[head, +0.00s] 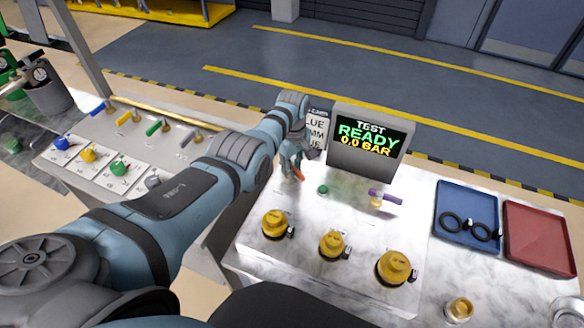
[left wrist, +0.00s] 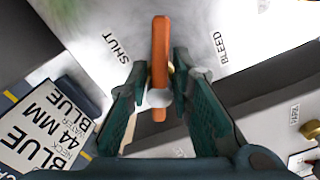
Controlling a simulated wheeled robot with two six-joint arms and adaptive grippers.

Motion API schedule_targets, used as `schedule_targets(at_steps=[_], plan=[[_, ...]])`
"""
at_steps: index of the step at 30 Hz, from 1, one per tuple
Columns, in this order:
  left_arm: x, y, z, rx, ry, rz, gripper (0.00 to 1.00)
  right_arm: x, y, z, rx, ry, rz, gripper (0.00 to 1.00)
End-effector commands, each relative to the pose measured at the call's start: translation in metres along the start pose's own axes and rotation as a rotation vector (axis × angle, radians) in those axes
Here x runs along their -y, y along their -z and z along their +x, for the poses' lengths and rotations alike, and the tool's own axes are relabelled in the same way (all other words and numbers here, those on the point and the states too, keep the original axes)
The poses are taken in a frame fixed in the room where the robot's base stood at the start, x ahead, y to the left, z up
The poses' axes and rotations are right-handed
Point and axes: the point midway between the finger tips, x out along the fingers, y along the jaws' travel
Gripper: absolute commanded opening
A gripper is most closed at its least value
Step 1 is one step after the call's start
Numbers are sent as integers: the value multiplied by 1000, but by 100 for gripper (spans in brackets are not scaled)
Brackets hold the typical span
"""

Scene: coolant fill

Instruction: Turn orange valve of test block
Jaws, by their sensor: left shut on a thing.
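The orange valve (head: 298,175) is on the test block beside the screen, mostly hidden by my left gripper (head: 291,168) in the head view. In the left wrist view its orange handle (left wrist: 160,45) is a straight bar between the printed words SHUT and BLEED, lined up with neither. My left gripper (left wrist: 161,72) has one finger on each side of the bar and is shut on it. A brass piece shows behind the handle. The test block's screen (head: 368,140) reads TEST READY 0.0 BAR. My right gripper is not in view.
A purple-handled valve (head: 385,197) and a green knob (head: 323,189) stand close by. Several yellow caps (head: 333,246) stand in front. A blue tray (head: 467,208) with black rings and a red tray (head: 537,238) lie at right. A label card (left wrist: 40,130) stands near my gripper.

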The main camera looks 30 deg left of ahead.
Motion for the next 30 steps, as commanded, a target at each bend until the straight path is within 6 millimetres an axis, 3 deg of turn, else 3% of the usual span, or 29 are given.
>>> schedule_targets(at_steps=[15,30], plan=[[-6,4,-1,-6,-7,-394,0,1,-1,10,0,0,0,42],[-6,5,-2,-7,-6,-495,0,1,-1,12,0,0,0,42]])
